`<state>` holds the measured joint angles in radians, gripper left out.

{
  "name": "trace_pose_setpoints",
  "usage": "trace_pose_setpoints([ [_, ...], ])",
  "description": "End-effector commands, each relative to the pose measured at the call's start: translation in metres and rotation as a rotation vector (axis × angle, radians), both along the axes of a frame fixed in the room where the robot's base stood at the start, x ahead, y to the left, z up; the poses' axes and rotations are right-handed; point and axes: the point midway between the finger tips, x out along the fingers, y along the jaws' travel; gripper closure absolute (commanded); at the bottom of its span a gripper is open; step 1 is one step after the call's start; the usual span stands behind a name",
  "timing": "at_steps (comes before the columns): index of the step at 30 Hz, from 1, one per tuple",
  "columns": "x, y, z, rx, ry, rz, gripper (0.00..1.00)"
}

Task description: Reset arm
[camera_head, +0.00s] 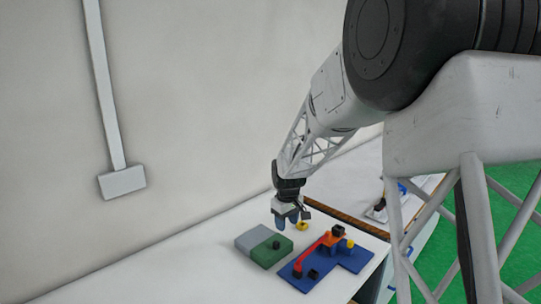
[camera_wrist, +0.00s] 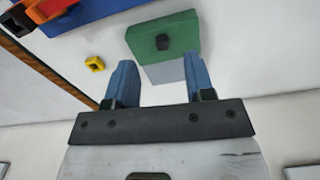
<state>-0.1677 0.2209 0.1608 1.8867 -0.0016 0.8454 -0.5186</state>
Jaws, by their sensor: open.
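My gripper (camera_head: 286,217) points down above the white table, near the back edge of the green and grey block. In the wrist view its two blue fingers (camera_wrist: 160,84) are spread wide with nothing between them. The green and grey block (camera_head: 270,253) lies flat on the table with a small black knob (camera_head: 276,244) on its green part. It also shows in the wrist view (camera_wrist: 178,30) beyond the fingertips. The gripper appears apart from it.
A blue base (camera_head: 352,262) carries a red sloping bar (camera_head: 310,257), an orange part (camera_head: 335,236) and small black pieces. A small yellow piece (camera_head: 302,226) lies near the gripper. A wall stands behind the table (camera_head: 200,270). Its left part is clear.

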Motion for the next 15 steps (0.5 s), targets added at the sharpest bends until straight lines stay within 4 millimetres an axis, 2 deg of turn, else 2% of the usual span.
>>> trace_pose_setpoints([
  [1, -0.01, -0.005, 0.011, 0.001, -0.007, -0.016, 0.51],
  [6, -0.043, -0.021, 0.039, 0.005, -0.022, -0.073, 0.51],
  [15, -0.103, -0.047, 0.08, 0.012, -0.051, -0.171, 0.51],
])
